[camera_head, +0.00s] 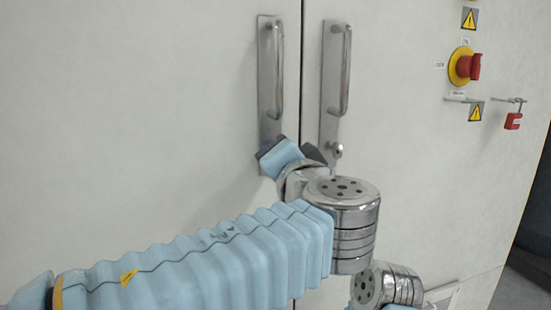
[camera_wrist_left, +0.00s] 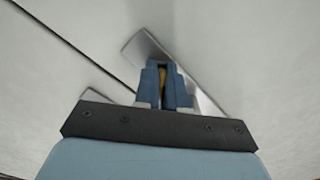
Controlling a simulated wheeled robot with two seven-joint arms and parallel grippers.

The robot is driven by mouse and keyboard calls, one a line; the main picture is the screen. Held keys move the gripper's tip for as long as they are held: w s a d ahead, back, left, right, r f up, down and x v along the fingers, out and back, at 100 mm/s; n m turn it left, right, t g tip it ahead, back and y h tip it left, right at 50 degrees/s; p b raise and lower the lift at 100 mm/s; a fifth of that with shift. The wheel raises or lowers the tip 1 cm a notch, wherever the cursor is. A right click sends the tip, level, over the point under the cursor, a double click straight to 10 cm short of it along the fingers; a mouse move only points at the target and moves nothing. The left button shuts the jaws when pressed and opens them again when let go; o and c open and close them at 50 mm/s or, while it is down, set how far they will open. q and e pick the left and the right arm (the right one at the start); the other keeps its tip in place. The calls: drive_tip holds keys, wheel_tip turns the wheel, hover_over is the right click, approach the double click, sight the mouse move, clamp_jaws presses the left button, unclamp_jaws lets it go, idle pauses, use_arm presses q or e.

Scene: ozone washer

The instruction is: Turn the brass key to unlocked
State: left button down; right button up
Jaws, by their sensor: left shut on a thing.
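My left gripper (camera_head: 280,158) is at the lower end of the left door's steel handle plate (camera_head: 268,120), and its own body hides the fingertips in the head view. In the left wrist view the blue fingers (camera_wrist_left: 165,85) are closed around a small yellow brass piece, the key (camera_wrist_left: 163,76), in front of a metal plate (camera_wrist_left: 145,48). Only a sliver of the key shows between the fingers. Its turn angle cannot be told. The key is hidden in the head view. My right gripper is not in view.
The right door's handle plate (camera_head: 328,95) has a round lock (camera_head: 336,150) near its bottom, close beside my left wrist. A dark seam (camera_head: 302,60) divides the doors. A red knob (camera_head: 468,67) on yellow and a red padlock (camera_head: 513,121) are at right.

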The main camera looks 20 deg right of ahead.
use_arm(q)
drive_tip(key=m, duration=0.3)
drive_tip(key=shift+m+p, duration=0.8)
drive_tip(key=shift+m, duration=1.3)
drive_tip(key=c, duration=1.3)
unclamp_jaws()
drive_tip(key=shift+s, duration=0.1)
drive_tip(key=s+b, duration=0.2)
drive_tip(key=s, duration=1.1)
drive_tip(key=shift+s+d, duration=0.25)
drive_tip(key=shift+s, duration=0.1)
